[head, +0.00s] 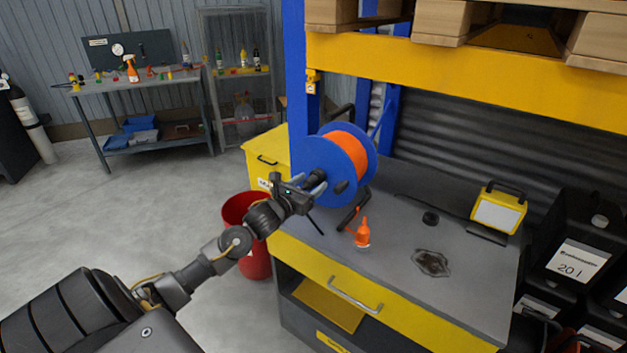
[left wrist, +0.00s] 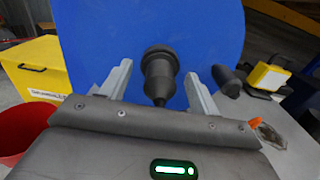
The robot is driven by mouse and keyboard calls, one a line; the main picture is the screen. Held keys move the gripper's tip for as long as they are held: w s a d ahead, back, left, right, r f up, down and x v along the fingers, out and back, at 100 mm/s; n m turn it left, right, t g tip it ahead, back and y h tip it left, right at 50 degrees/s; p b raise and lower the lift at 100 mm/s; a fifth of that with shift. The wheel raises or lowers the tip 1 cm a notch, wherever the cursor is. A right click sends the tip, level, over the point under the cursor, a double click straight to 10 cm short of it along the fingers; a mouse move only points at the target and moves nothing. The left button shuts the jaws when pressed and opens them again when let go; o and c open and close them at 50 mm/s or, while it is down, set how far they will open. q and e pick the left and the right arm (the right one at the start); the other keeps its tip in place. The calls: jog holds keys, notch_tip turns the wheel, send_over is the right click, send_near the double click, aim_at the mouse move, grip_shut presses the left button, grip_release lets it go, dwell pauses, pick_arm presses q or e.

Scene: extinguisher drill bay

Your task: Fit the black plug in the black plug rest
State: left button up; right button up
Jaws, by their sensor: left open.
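The black plug (left wrist: 160,75) stands out from the blue flange of a cable reel in the left wrist view, its narrow end toward me. In the head view it shows dark at the reel's centre (head: 317,176). My left gripper (head: 315,186) is open at the reel, and its two fingers stand on either side of the plug in the left wrist view (left wrist: 160,88), with a gap on each side. My right gripper is not in view.
The blue reel (head: 326,166) with orange cable stands on the grey workbench (head: 395,240). A black handle (left wrist: 228,80) juts from its flange. An orange bottle (head: 362,232), a dark stain (head: 431,262) and a yellow lamp (head: 498,210) are right of it. A red bin (head: 238,210) stands left.

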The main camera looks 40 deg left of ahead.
aim_at(306, 186)
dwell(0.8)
pick_arm(q)
jog(key=c, duration=1.3)
jog(key=shift+s, duration=0.15)
jog(key=shift+s+p, duration=0.5)
jog(key=shift+s, duration=2.3)
